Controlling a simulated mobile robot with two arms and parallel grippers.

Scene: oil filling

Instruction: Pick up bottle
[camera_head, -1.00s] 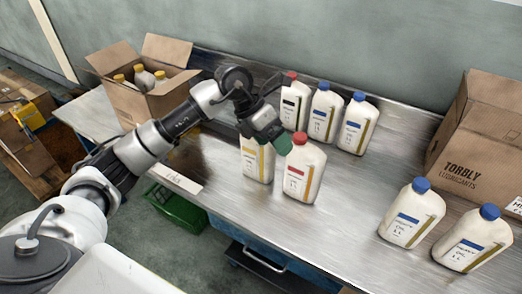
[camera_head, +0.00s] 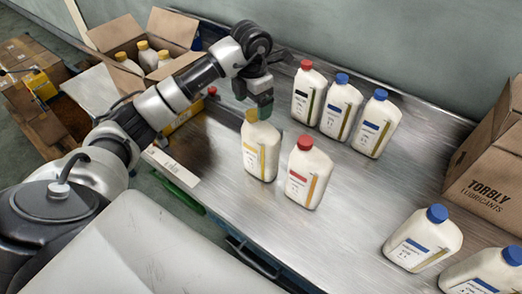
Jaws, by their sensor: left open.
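A white bottle with a yellow cap and yellow label (camera_head: 260,155) stands upright on the metal table. My left gripper (camera_head: 258,106) is open, pointing down at this bottle's yellow cap; I cannot tell whether it touches the cap. A white bottle with a red cap and red label (camera_head: 308,178) stands just to the right. Behind stand a red-capped bottle with a black label (camera_head: 308,97) and two blue-capped bottles (camera_head: 340,110) (camera_head: 375,128). Two more blue-capped bottles (camera_head: 422,242) (camera_head: 488,272) stand at the lower right, one cut by the frame edge. My right gripper is out of view.
An open cardboard box (camera_head: 123,38) holding several bottles is at the upper left. A closed-looking cardboard box marked TORBLY (camera_head: 490,185) stands at the right edge. The metal table (camera_head: 365,190) is bare between the bottle groups. A wall rises behind.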

